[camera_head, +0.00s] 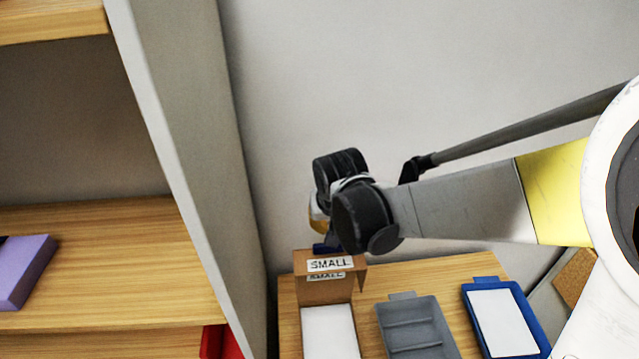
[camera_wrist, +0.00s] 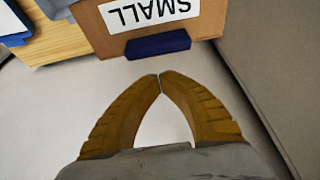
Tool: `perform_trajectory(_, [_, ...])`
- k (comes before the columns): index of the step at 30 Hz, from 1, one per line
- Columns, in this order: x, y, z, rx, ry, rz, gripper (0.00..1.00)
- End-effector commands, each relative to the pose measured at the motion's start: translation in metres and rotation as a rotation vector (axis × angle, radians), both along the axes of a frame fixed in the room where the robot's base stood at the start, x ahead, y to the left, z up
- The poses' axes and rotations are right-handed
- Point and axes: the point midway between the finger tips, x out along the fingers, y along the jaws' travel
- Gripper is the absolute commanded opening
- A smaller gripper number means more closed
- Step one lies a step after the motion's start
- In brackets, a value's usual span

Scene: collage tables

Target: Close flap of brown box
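The brown box (camera_head: 315,292) stands on the wooden table, partly cut off at the bottom of the head view. A brown panel with a "SMALL" label stands up at its far side, and its inside shows white in front. In the wrist view the brown panel (camera_wrist: 94,30) fills the top, its label upside down. A dark blue piece (camera_wrist: 158,44) lies along its edge, between it and my gripper. My gripper (camera_wrist: 160,76) is shut and empty, its orange fingertips meeting just short of the blue piece. In the head view my wrist hides most of the gripper above the box.
A grey tray (camera_head: 416,335) and a blue tray with a white sheet (camera_head: 505,322) stand right of the box on the wooden table (camera_head: 288,318). A shelf unit (camera_head: 190,130) rises on the left, holding a purple block (camera_head: 25,268). The wall is close behind.

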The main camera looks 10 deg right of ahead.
Motion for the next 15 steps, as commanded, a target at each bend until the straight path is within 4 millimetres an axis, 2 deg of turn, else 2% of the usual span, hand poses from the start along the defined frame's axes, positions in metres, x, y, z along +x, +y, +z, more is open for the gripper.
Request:
perform_trajectory(1, [-0.007, 0.0, 0.001, 0.0, 0.0, 0.001, 0.0])
perform_trajectory(6, [-0.019, 0.0, 0.0, 0.0, 0.0, 0.0, 0.0])
perform_trajectory(15, [-0.021, 0.0, -0.001, -0.001, 0.0, -0.001, 0.0])
